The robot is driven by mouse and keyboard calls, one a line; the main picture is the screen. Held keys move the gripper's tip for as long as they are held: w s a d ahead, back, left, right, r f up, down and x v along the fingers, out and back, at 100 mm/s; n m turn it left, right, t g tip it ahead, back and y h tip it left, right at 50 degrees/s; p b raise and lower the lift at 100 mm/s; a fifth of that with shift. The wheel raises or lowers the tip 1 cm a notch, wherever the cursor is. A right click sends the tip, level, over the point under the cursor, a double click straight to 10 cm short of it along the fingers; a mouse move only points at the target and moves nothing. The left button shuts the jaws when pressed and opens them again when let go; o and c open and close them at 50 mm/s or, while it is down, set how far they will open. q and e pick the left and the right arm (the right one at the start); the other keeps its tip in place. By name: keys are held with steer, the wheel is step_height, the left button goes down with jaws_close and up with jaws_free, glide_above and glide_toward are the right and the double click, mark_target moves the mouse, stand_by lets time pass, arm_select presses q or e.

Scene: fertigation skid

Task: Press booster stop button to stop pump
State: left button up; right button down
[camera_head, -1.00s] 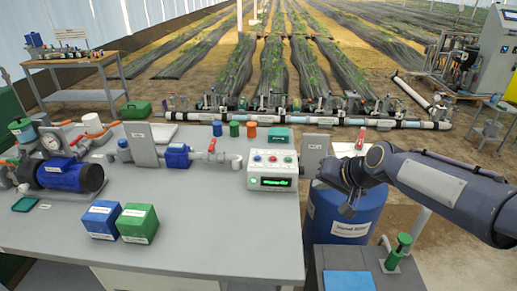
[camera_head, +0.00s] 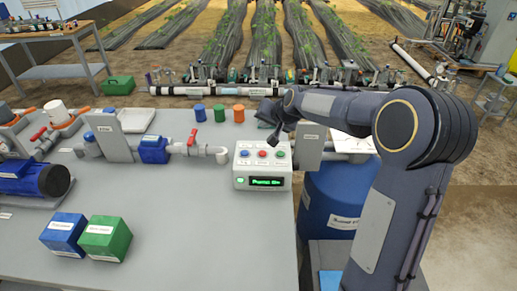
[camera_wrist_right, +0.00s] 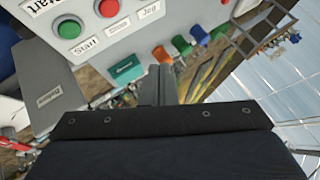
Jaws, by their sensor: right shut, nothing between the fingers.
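The pale control box (camera_head: 262,180) stands near the right end of the grey bench, with a lit green display whose text is too blurred to read surely. On its top are a blue button, a red button (camera_head: 262,154) and a green button (camera_head: 281,154). In the right wrist view the red button (camera_wrist_right: 108,8) is by the "Stop" label and the green one (camera_wrist_right: 69,28) by "Start". My right gripper (camera_head: 272,142) is shut and empty, pointing down just behind the buttons, apparently not touching them. It also shows in the right wrist view (camera_wrist_right: 162,75). My left gripper is out of view.
A grey upright plate (camera_head: 310,146) stands right of the box. Pipework with a red-handled valve (camera_head: 193,137) ends left of it. Small blue, green and orange cups (camera_head: 238,113) stand behind. Blue and green boxes (camera_head: 105,239) sit at front left; the bench middle is clear.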

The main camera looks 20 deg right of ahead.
mark_target(264, 155)
steer(key=shift+f, duration=0.1)
step_height(264, 155, down, 9)
steer(key=b, duration=0.7)
steer(key=shift+r+b, duration=0.2)
steer(key=shift+b, duration=0.15)
stand_by(1.6)
steer(key=shift+f+b, duration=0.35)
steer(key=shift+f, duration=0.05)
steer(key=shift+s+f+b, duration=0.1)
steer(key=shift+f+b, duration=0.25)
steer(key=shift+f, duration=0.05)
stand_by(0.7)
steer(key=shift+r, duration=0.15)
steer(key=shift+r+p, duration=0.65)
steer(key=shift+p, duration=0.05)
